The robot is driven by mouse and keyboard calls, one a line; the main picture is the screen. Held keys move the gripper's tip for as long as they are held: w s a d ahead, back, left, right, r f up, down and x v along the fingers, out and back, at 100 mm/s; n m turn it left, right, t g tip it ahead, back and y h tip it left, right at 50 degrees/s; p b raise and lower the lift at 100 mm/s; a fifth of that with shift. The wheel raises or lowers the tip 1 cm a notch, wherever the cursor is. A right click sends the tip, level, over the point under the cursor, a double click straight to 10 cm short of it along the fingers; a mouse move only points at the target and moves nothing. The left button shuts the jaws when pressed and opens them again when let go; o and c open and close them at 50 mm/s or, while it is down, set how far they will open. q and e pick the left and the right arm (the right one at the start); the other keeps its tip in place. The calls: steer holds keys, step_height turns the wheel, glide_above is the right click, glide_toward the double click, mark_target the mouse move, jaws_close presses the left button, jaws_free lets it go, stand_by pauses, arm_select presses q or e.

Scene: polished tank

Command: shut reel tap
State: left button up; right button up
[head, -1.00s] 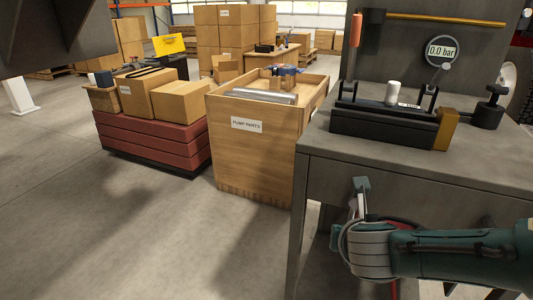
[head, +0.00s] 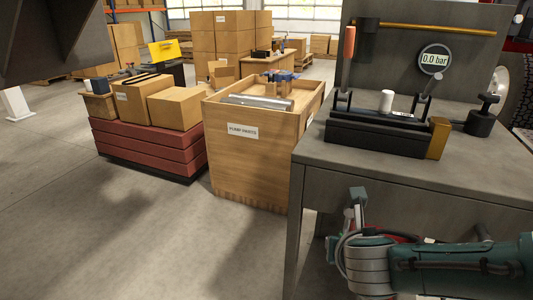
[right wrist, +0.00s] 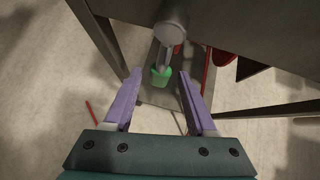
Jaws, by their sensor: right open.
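In the right wrist view a green handle (right wrist: 160,78), likely the reel tap's lever, sits below a grey round-ended fitting (right wrist: 171,33) under the bench edge. My right gripper (right wrist: 160,75) is open, its two purple fingers on either side of the green handle in the picture. I see no clear contact. In the head view my right gripper (head: 356,205) is low at the front of the grey bench (head: 415,195), and the tap cannot be made out there. Red parts (right wrist: 222,57), perhaps of the reel, show beside the fitting. My left gripper is not in view.
A black test rig (head: 375,138) and a gauge (head: 434,59) reading 0.0 bar stand on the bench. A wooden crate (head: 250,160) labelled pump parts stands left of it. A red pallet stack (head: 150,147) bears boxes. Floor at front left is clear.

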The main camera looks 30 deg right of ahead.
steer(key=p+v, duration=0.4)
steer(key=v, duration=0.4)
steer(key=shift+r, duration=0.15)
